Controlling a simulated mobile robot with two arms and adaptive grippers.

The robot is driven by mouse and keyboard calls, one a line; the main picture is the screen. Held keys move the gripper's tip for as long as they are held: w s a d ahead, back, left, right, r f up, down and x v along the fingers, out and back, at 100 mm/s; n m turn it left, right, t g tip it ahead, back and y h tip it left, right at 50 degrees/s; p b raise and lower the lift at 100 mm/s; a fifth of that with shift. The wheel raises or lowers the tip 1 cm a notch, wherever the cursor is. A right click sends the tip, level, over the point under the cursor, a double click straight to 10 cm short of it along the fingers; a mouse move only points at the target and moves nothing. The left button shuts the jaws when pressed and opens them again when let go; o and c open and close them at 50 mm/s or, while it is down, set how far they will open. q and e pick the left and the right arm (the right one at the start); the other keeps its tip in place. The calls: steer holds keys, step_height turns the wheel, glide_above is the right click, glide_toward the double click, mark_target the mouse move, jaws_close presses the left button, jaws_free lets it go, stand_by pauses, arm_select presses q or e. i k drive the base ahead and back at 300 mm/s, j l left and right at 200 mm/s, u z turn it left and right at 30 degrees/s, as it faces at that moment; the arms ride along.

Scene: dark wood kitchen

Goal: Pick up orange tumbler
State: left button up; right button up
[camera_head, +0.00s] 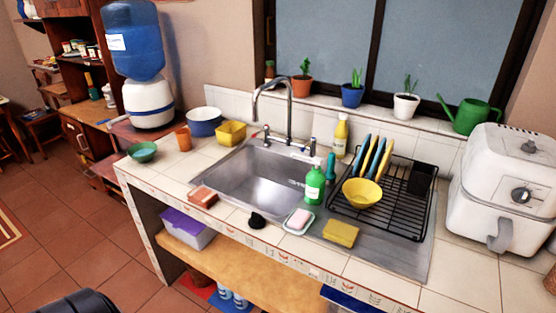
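The orange tumbler (183,138) stands upright on the tiled counter at the left end. It is in front of the blue-and-white bowl and left of the yellow container. Its visible side is clear of other things. Neither of my grippers can be made out. A dark rounded part at the bottom left edge may be mine, but no fingers show.
A blue bowl (204,122), a yellow container (231,133) and a green bowl (142,152) surround the tumbler. The sink (240,180) lies to the right. A water dispenser (148,100) stands behind left. Open tiled floor (75,235) lies left of the counter.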

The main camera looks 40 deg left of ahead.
mark_target(183, 136)
steer(key=j+u, duration=0.1)
steer(key=u, duration=0.7)
steer(key=j+u, duration=0.1)
steer(key=u, duration=0.35)
